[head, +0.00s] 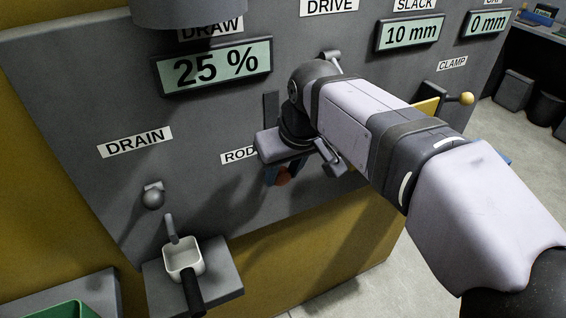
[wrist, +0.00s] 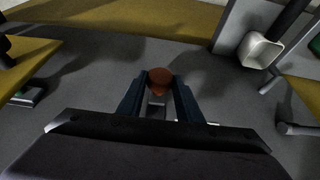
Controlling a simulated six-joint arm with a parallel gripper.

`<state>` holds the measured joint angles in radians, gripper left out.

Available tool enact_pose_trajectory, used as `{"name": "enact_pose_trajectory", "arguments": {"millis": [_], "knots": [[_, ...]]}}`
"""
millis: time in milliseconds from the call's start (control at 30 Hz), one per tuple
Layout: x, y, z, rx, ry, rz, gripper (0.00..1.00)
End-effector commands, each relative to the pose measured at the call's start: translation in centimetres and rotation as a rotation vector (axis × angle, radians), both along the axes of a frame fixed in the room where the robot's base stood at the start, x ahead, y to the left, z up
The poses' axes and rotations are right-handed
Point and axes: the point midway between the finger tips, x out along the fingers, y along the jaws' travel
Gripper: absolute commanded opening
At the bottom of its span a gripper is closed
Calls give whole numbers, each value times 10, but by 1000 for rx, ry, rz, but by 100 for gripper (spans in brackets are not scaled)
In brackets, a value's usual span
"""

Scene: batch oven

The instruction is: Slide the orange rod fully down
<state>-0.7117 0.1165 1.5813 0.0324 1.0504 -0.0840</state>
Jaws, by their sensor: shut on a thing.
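The orange rod's reddish-orange end (head: 283,177) shows below my gripper in the head view, near the ROD label. It also shows in the wrist view (wrist: 160,76), between my two fingers. My gripper (wrist: 161,95) has its blue fingers shut on this orange end. In the head view the fingers (head: 282,174) are mostly hidden under the gripper body. A dark vertical slot (head: 270,106) shows in the panel just above my gripper. The rest of the rod and its lower end stop are hidden.
A grey panel carries a 25 % DRAW display (head: 215,67), a 10 mm SLACK display (head: 410,33) and a 0 mm display (head: 487,23). A DRAIN spout (head: 171,229) hangs over a white cup (head: 184,259) on a ledge. A yellow-knobbed CLAMP lever (head: 466,98) sits right.

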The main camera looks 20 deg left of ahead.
Motion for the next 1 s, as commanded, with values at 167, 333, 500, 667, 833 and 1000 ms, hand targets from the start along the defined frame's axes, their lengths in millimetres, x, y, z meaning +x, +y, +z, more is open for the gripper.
{"name": "enact_pose_trajectory", "arguments": {"millis": [167,333,500,667,833,1000], "knots": [[-1,0,-36,-3,4,0,0],[-1,0,-47,-4,5,0,0],[-1,-1,-49,-5,6,0,0],[-1,-1,-49,-7,8,0,0],[-1,-1,-49,-8,9,0,50],[-1,-1,-48,-4,6,0,50]]}}
